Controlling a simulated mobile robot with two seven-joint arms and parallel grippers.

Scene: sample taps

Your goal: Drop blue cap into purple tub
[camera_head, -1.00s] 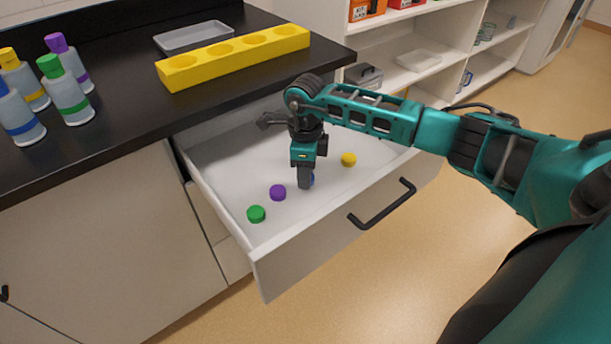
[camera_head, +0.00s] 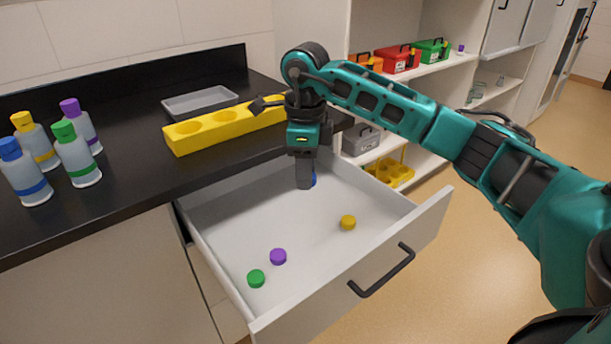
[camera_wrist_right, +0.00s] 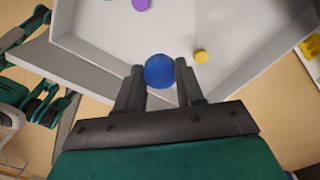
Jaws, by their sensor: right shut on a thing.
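The blue cap (camera_wrist_right: 160,71) is between the two fingertips of my right gripper (camera_wrist_right: 161,78) in the wrist view. In the head view my right gripper (camera_head: 305,184) points down over the open drawer, with a sliver of the blue cap (camera_head: 314,179) showing beside the fingers. It is shut on the cap and holds it above the drawer floor. I cannot make out a purple tub in either view. My left gripper is not in view.
The open white drawer (camera_head: 225,222) holds a purple cap (camera_head: 278,256), a green cap (camera_head: 256,278) and a yellow cap (camera_head: 348,222). On the black counter stand several capped bottles (camera_head: 77,160), a yellow rack (camera_head: 185,140) and a grey tray (camera_head: 200,102). Shelves with coloured boxes (camera_head: 397,60) stand behind.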

